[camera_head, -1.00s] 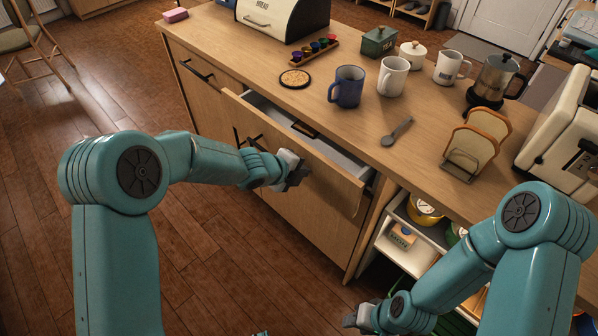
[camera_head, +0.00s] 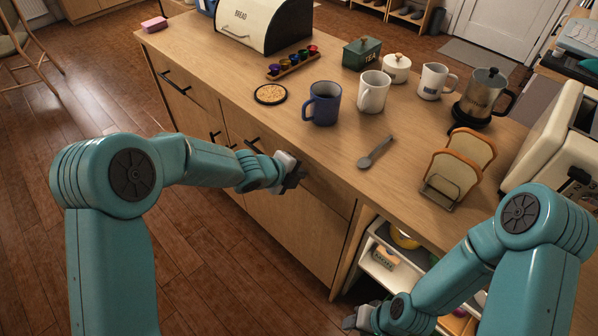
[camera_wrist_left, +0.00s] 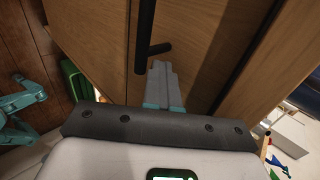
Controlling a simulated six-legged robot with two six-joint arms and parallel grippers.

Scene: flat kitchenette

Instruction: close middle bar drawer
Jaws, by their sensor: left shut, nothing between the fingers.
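The middle bar drawer's wooden front (camera_head: 330,194) sits under the counter edge in the head view. It looks flush with the cabinet, and no drawer interior shows. My left gripper (camera_head: 293,173) is in front of this drawer front, shut and empty. In the left wrist view its closed fingers (camera_wrist_left: 163,82) point at a wooden front beside a dark bar handle (camera_wrist_left: 147,38). Whether the fingertips touch the wood I cannot tell. My right gripper (camera_head: 360,318) is low at the bottom of the head view, its fingers too unclear to read.
The countertop holds a blue mug (camera_head: 322,104), a white mug (camera_head: 373,92), a spoon (camera_head: 375,152), a toast rack (camera_head: 442,192) and a bread box (camera_head: 262,22). An open shelf (camera_head: 388,276) is right of the drawer.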

